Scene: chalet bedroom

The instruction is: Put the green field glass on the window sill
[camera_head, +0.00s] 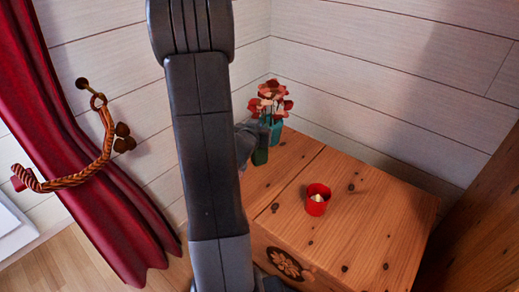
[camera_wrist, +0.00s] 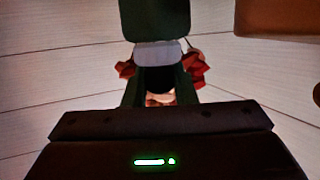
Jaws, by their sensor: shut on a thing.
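The green field glass (camera_head: 261,150) is dark green and sits in my gripper (camera_head: 247,138), over the back left of the wooden chest. My gripper is shut on it, and my arm hides much of the grip. I cannot tell whether the glass touches the chest top. In the wrist view, a dark green part of the field glass (camera_wrist: 155,18) fills the top middle, close to the camera. No window sill can be made out with certainty; a pale, white-edged surface (camera_head: 12,232) shows at the far left, beyond the curtain.
A teal vase with red flowers (camera_head: 272,102) stands right behind the field glass. A red candle cup (camera_head: 317,200) stands on the wooden chest (camera_head: 375,225). A red curtain (camera_head: 75,150) with a rope tieback (camera_head: 75,180) hangs at left. Wooden furniture (camera_head: 480,220) stands at right.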

